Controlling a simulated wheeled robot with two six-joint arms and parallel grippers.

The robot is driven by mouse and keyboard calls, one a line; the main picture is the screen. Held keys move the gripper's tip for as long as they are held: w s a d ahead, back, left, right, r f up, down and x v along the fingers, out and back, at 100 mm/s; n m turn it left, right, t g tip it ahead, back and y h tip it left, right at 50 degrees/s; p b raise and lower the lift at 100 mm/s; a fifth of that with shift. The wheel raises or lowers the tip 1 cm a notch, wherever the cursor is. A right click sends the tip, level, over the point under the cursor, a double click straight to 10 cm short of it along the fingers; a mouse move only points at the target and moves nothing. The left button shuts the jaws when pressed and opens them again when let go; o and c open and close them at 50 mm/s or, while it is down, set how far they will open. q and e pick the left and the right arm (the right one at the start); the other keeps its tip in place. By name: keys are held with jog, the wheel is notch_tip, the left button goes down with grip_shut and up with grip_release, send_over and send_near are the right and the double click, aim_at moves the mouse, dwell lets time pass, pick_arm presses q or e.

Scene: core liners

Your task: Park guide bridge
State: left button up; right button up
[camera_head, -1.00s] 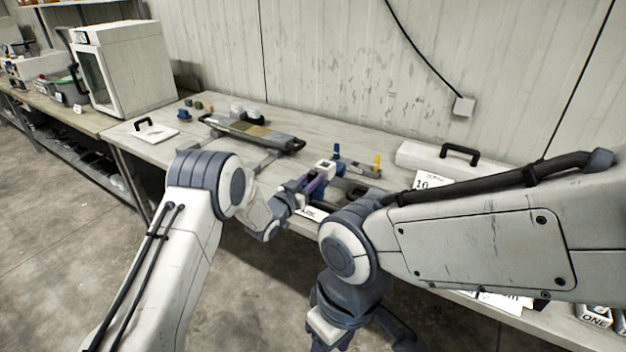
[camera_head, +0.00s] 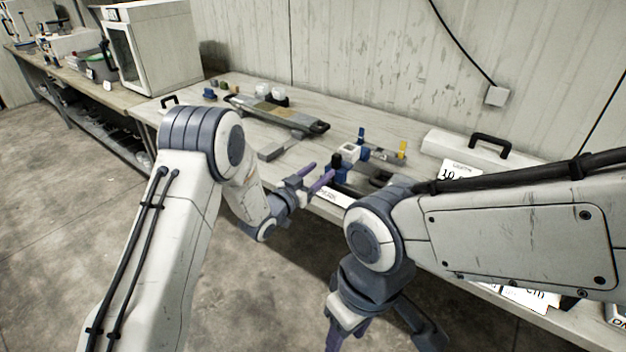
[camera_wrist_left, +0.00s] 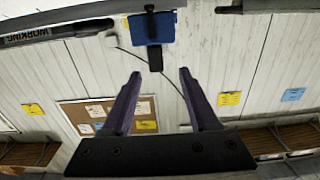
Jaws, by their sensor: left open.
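A blue and white piece (camera_head: 349,152) with a black knob (camera_head: 336,160) stands near the bench's front edge, beside a dark grey fixture (camera_head: 380,178); it may be the guide bridge, but I cannot tell for sure. In the left wrist view, a blue block (camera_wrist_left: 165,29) with a black bar lies beyond the fingertips. My left gripper (camera_head: 316,174) is open, its purple fingers apart and empty, just short of the blue and white piece. It also shows in the left wrist view (camera_wrist_left: 160,76). My right gripper (camera_head: 380,335) hangs low in front of the bench, partly cut off.
A long grey tray (camera_head: 272,115) with dark handles lies behind on the bench (camera_head: 230,88). A blue peg (camera_head: 361,135) and a yellow peg (camera_head: 402,149) stand near the fixture. A white case (camera_head: 450,147) is at right. A white cabinet (camera_head: 168,45) stands at back left.

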pick_arm(q)
jog(key=v, duration=0.2)
jog(key=shift+s+a, duration=0.2)
jog(key=s+d+r+g+y, duration=0.3)
jog(key=s+g+y, duration=0.3)
jog(key=s, duration=0.5)
jog(key=s+a+g+y, duration=0.1)
jog(key=s+a+g, duration=0.2)
jog(key=s, duration=1.2)
jog(key=s+a+r+g+y, duration=0.1)
jog(key=s+a+g, duration=0.3)
jog(key=s, duration=1.2)
jog(key=shift+a+r+g+y, duration=0.2)
jog(key=shift+g+y, duration=0.6)
jog(key=shift+w, duration=0.1)
